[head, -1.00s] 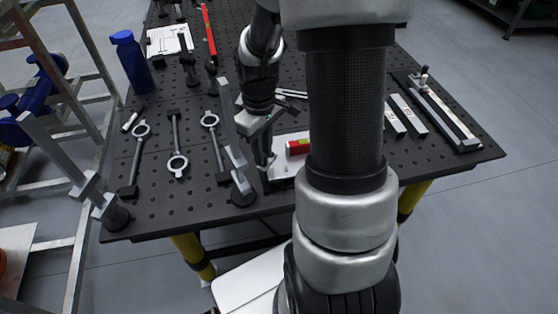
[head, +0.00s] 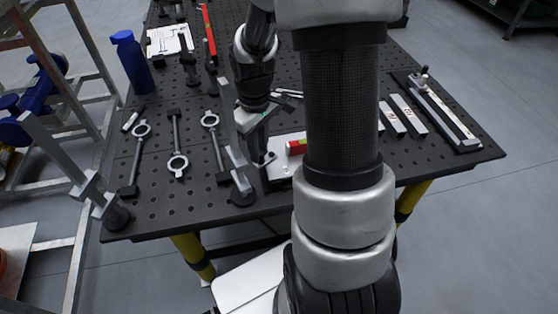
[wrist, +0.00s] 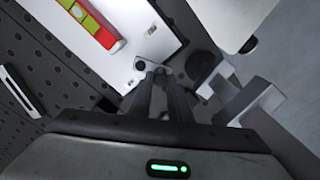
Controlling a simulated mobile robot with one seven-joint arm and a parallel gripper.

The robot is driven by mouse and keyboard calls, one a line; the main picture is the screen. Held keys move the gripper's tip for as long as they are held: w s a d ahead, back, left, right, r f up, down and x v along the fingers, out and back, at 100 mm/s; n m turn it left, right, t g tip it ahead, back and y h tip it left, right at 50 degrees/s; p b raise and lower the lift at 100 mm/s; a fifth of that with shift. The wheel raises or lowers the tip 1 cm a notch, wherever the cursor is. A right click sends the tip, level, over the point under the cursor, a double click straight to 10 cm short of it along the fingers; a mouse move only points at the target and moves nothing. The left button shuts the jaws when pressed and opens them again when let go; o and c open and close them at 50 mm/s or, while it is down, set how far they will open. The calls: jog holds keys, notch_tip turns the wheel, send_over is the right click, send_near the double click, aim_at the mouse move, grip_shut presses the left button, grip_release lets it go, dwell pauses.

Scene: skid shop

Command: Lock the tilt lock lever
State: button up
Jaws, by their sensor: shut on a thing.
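The tilt lock lever (wrist: 152,61) is a small grey metal piece at the edge of a white plate (wrist: 128,20) in the wrist view. My gripper (wrist: 160,80) is shut on it, its two dark fingers close together at the plate's edge. In the head view the lever (head: 269,158) shows as a small pale piece beside my gripper (head: 261,162), near the table's front edge. The white plate (head: 279,172) is partly hidden behind my arm. The fingers cover part of the lever, so its exact angle cannot be told.
A red and green level (wrist: 92,22) lies on the plate. A grey upright clamp (head: 237,160) stands close left of my gripper; clamp parts (wrist: 250,100) show at right in the wrist view. Ring-ended tools (head: 178,160) lie farther left on the perforated black table (head: 200,205).

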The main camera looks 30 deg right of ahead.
jog(key=shift+w+d, duration=0.1)
jog(key=shift+w, duration=0.4)
jog(key=shift+w+d, duration=0.1)
jog(key=shift+w, duration=0.05)
jog(key=o, duration=0.7)
jog(key=shift+d, duration=0.1)
jog(key=shift+o, duration=0.4)
jog(key=shift+o, duration=0.3)
jog(key=shift+o, duration=1)
jog(key=shift+r, duration=0.1)
